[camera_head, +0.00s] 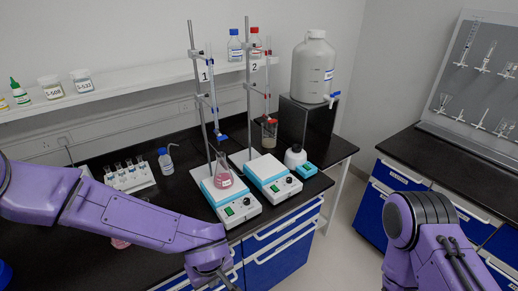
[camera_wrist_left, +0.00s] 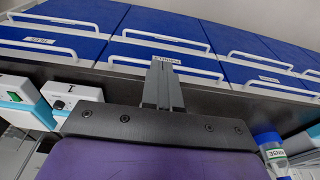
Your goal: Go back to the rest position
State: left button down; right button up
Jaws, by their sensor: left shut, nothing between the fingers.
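My left arm reaches in from the left in the head view, over the dark bench. My left gripper (camera_head: 226,283) hangs at its end, by the front edge of the bench at the bottom of the view. In the left wrist view its two grey fingers (camera_wrist_left: 163,85) are together with nothing between them. My right arm shows at the lower right of the head view, over the floor, but its gripper is out of view.
Two stirrer plates stand on the bench: one (camera_head: 236,207) bears a flask of pink liquid (camera_head: 223,178), the other (camera_head: 268,176) stands right of it. A tube rack (camera_head: 130,178) is at left. Blue drawers (camera_head: 284,266) lie below. Floor between the benches is clear.

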pick_arm(q)
jog(key=a+f+n+t+y+b, duration=0.3)
jog(key=a+f+n+t+b, duration=0.15)
jog(key=a+f, duration=0.6)
jog(key=s+a+f+m+g+b, duration=0.1)
jog(key=s+a+f+b, duration=0.3)
jog(key=s+f, duration=0.5)
jog(key=s+a+f+m+g+b, duration=0.1)
jog(key=s+a+f+m+b, duration=0.2)
jog(key=s+f, duration=0.6)
notch_tip(320, 180, down, 3)
jog(key=shift+a+f+g+b, duration=0.3)
jog(key=shift+a+b, duration=0.35)
jog(key=shift+b, duration=0.5)
pick_arm(e)
notch_tip(320, 180, down, 14)
jog(key=shift+r, duration=0.1)
jog(key=c, duration=0.7)
pick_arm(q)
jog(key=shift+s+m, duration=0.1)
jog(key=shift+m, duration=0.15)
pick_arm(e)
grip_shut()
